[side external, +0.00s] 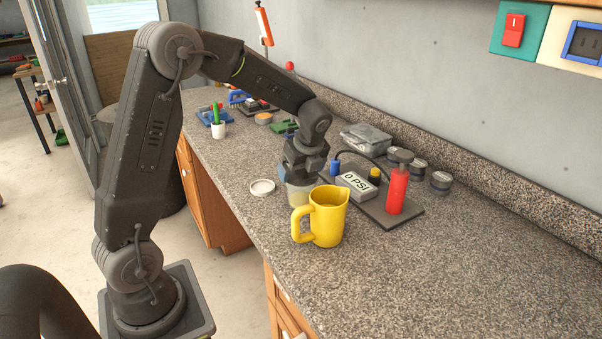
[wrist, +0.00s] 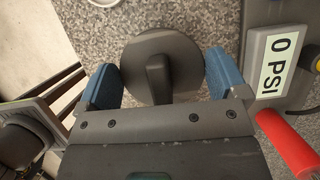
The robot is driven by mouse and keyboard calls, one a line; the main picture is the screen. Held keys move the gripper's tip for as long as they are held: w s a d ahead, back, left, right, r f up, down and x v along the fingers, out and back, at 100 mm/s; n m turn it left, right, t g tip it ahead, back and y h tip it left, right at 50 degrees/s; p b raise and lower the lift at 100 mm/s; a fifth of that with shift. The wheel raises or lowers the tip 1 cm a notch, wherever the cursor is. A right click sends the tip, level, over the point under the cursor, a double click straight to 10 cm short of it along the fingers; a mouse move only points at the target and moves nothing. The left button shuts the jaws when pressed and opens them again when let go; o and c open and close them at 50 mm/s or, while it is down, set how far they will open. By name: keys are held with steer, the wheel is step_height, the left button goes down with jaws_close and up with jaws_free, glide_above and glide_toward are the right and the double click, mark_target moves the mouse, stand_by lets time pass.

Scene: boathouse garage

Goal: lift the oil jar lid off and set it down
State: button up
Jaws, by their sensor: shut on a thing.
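The oil jar (side external: 299,194) is a pale, cloudy container upright on the granite counter, partly hidden behind the yellow pitcher and below my gripper. The jar lid (wrist: 180,50) is a dark grey disc with a raised bar handle, seen from above in the wrist view. My gripper (wrist: 165,80) has its blue fingers on opposite sides of the lid and is shut on it. In the side view my gripper (side external: 301,178) points down directly over the jar. I cannot tell whether the lid still touches the jar's rim.
A yellow pitcher (side external: 328,218) stands close in front of the jar. A white round dish (side external: 262,187) lies left of it. A pump board with a red cylinder (side external: 397,190) and a 0 PSI display (side external: 356,185) is at right. The counter's right foreground is clear.

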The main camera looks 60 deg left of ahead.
steer(key=shift+r, duration=0.1)
step_height(320, 180, up, 4)
steer(key=shift+f, duration=0.1)
steer(key=s+a+r, duration=0.7)
steer(key=s+r, duration=0.2)
steer(key=r, duration=0.2)
steer(key=shift+a+r, duration=0.2)
steer(key=shift+r, duration=0.05)
stand_by(0.4)
steer(key=w+a+f, duration=0.2)
steer(key=w+f, duration=0.5)
steer(key=f, duration=0.1)
steer(key=w+a+f, duration=0.2)
steer(key=w+f, duration=0.5)
steer(key=f, duration=0.1)
steer(key=shift+a, duration=0.25)
